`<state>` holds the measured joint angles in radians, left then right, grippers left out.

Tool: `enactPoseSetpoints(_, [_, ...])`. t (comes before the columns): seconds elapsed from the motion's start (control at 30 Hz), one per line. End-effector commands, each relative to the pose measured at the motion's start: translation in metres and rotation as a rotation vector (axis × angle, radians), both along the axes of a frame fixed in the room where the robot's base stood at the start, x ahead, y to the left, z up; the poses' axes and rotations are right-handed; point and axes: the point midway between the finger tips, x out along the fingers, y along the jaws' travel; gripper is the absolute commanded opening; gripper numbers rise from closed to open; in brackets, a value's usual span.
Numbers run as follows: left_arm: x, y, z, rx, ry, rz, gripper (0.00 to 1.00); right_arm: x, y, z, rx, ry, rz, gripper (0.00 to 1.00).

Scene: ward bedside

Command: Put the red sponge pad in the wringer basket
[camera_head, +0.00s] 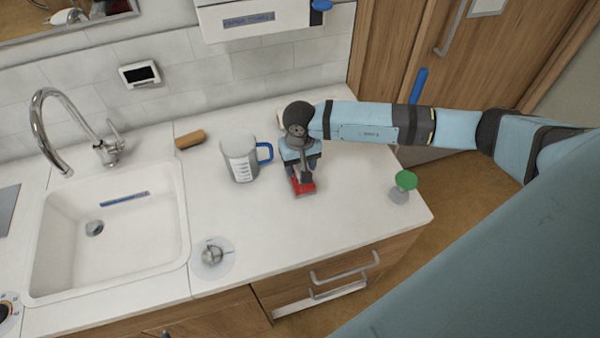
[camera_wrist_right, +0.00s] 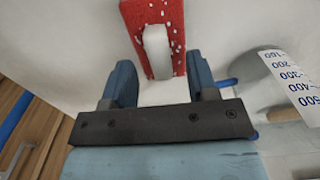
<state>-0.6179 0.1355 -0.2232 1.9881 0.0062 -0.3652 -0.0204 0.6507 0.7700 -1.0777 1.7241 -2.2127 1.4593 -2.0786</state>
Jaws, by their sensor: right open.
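The red sponge pad (camera_head: 304,187) lies on the white counter, partly hidden under my right gripper (camera_head: 302,170). In the right wrist view the red sponge pad (camera_wrist_right: 138,18) has white specks and a white grip (camera_wrist_right: 157,50) along its middle. My right gripper (camera_wrist_right: 160,78) is open, pointing down, with the white grip's near end between the lines of its two blue fingers. I cannot tell whether the fingers touch it. I see no wringer basket that I can make out. My left gripper is not in view.
A measuring jug (camera_head: 239,160) with a blue handle stands just left of the gripper. A green-topped item (camera_head: 402,186) is to the right, and a metal item on a pale disc (camera_head: 212,256) at the front. A brown brush-like block (camera_head: 190,139) lies near the sink (camera_head: 70,285).

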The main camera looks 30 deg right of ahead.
Motion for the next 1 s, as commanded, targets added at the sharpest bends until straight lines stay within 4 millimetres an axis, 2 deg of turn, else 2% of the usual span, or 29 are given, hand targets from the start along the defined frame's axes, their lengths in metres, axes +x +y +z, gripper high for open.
enactPoseSetpoints(0.17, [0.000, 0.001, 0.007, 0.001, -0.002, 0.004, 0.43, 0.000, 0.000, -0.017, 0.000, 0.001, -0.001, 0.53])
enactPoseSetpoints(0.4, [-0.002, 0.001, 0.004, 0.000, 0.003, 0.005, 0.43, 0.000, 0.000, -0.019, 0.000, 0.000, 0.000, 0.53])
enactPoseSetpoints(0.63, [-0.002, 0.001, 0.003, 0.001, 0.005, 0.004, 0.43, 0.000, 0.000, -0.018, 0.000, -0.001, 0.000, 0.00])
enactPoseSetpoints(1.0, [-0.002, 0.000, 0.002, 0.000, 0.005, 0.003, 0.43, 0.000, 0.000, -0.015, 0.001, -0.002, 0.000, 0.00])
